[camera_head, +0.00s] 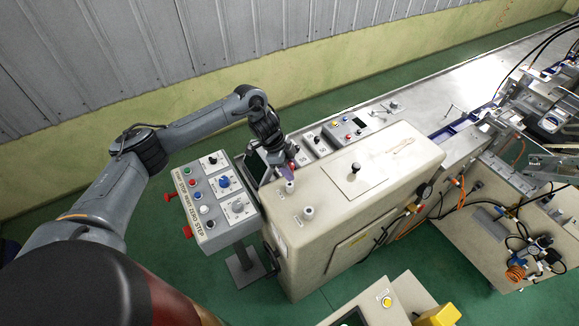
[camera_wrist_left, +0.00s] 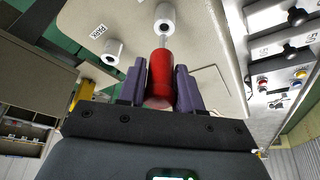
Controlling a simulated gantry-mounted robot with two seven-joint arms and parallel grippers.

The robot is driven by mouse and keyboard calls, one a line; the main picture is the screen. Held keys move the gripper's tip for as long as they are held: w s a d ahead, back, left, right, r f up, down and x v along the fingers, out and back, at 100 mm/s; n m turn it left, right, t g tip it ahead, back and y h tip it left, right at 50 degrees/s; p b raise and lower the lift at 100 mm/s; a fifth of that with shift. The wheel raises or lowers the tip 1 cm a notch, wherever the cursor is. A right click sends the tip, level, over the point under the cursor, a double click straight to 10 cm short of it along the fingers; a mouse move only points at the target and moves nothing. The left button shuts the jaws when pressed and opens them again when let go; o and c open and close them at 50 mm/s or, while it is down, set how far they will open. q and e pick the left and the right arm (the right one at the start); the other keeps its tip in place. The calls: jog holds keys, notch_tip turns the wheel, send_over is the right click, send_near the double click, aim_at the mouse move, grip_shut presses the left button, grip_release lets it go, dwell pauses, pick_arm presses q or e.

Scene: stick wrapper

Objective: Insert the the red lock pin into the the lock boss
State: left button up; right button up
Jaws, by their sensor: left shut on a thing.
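My left gripper (camera_head: 288,172) is shut on the red lock pin (camera_wrist_left: 159,80), with its purple fingers on both sides of the red handle in the left wrist view. The pin's thin metal shank (camera_wrist_left: 162,41) points at a pale round boss with a dark hole (camera_wrist_left: 165,13). The shank's end is at or just short of this boss; I cannot tell whether it is inside. The same boss (camera_head: 290,187) stands on the machine top just below the gripper in the head view. A second boss (camera_wrist_left: 114,48) stands beside a label reading PARK. My right gripper is not in view.
The beige machine housing (camera_head: 350,215) carries the bosses and a black knob (camera_head: 355,168). A grey control box with buttons (camera_head: 215,195) stands close to its left. Another panel with knobs (camera_head: 335,135) lies behind. The housing top right of the bosses is mostly clear.

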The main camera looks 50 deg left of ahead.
pick_arm(q)
jog(key=shift+f+b, duration=0.6)
jog(key=shift+f, duration=1.4)
jog(key=shift+f, duration=0.15)
jog(key=o, duration=1.1)
